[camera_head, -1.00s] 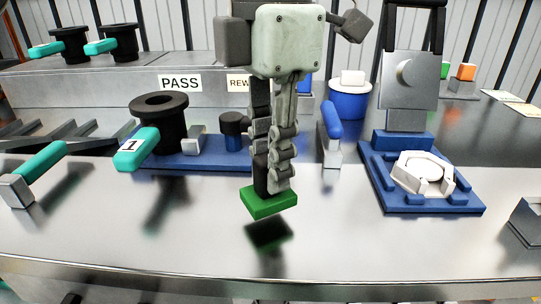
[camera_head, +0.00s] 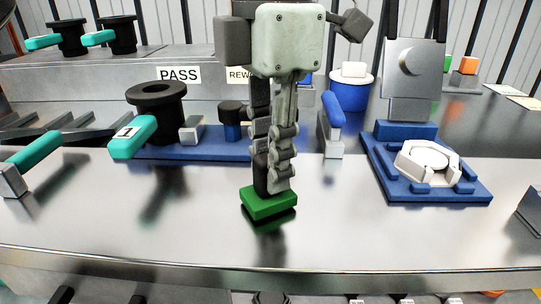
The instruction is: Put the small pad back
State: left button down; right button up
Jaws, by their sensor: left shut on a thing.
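The small green pad (camera_head: 268,204) is at the lower end of my left gripper (camera_head: 272,182), which points straight down and is shut on it. The pad is low over the bare metal bench (camera_head: 350,230). Its dark reflection lies directly beneath it, and I cannot tell whether the pad touches the metal. My right gripper is not in view.
Behind the gripper is a blue base plate (camera_head: 185,152) with a black ring gauge (camera_head: 157,105), its teal handle marked 1. At right, a blue fixture (camera_head: 432,190) holds a white ringed part (camera_head: 430,160). A blue-handled tool (camera_head: 334,120) stands between. The front bench is clear.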

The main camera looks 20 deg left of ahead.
pick_arm(q)
jog(key=shift+f, duration=0.15)
dwell(0.3)
jog(key=shift+f+b, duration=0.15)
jog(key=shift+b, duration=0.2)
jog(key=c, duration=1.3)
grip_release()
jog(key=o, duration=1.2)
jog(key=shift+o, duration=0.2)
